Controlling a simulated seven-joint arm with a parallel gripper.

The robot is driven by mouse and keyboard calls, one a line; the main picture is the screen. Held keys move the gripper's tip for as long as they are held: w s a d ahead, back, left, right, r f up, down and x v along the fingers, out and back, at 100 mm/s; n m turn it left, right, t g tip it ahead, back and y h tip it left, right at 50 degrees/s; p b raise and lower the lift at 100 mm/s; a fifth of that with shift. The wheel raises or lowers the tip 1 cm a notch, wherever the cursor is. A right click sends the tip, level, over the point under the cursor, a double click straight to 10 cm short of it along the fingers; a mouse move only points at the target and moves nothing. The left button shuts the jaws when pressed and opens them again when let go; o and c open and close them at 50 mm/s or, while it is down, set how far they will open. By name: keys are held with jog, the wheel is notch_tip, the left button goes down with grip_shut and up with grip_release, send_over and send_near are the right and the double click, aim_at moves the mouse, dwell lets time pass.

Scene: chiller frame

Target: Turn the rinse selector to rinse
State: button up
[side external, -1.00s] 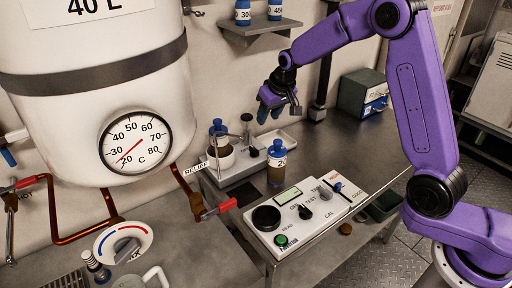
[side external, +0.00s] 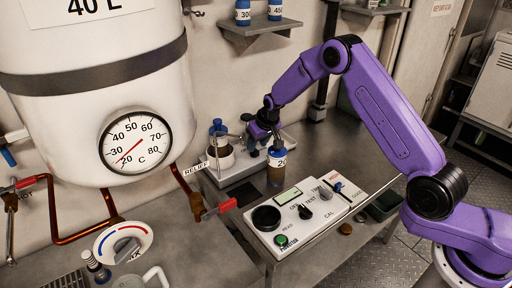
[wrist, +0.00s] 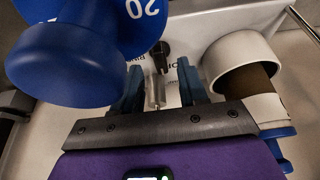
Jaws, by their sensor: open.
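The rinse selector (wrist: 157,88) shows in the wrist view as a dark knob with a grey metal lever, over a white plate with partly hidden black lettering. My gripper (wrist: 159,66) is open, with one blue finger on each side of the selector. A gap shows between each finger and the lever, so nothing appears gripped. In the side view my gripper (side external: 262,135) is low over the white rinse unit (side external: 238,176), behind the blue-capped bottle. The selector and fingertips cannot be made out there. The selector's current setting cannot be read.
The blue-capped bottle (side external: 277,165) stands close; its cap (wrist: 70,60) looms left in the wrist view. A white cup (wrist: 238,62) is close on the right. A meter panel (side external: 305,215) lies in front. Bare steel bench (side external: 355,145) extends right.

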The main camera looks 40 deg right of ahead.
aim_at(253, 155)
jog(key=shift+x, duration=1.4)
grip_shut()
jog(key=shift+m, duration=0.4)
jog(key=m, duration=0.1)
jog(key=m+h, duration=0.1)
jog(key=m, duration=0.1)
jog(key=m+h, duration=0.1)
jog(key=m, duration=0.1)
jog(key=shift+w+a, duration=0.15)
jog(key=shift+a, duration=0.15)
jog(key=m+g+h, duration=0.1)
jog(key=m, duration=0.2)
jog(key=m+g+h, duration=0.1)
jog(key=m, duration=0.1)
jog(key=shift+w+a+m, duration=0.15)
jog(key=shift+m, duration=0.25)
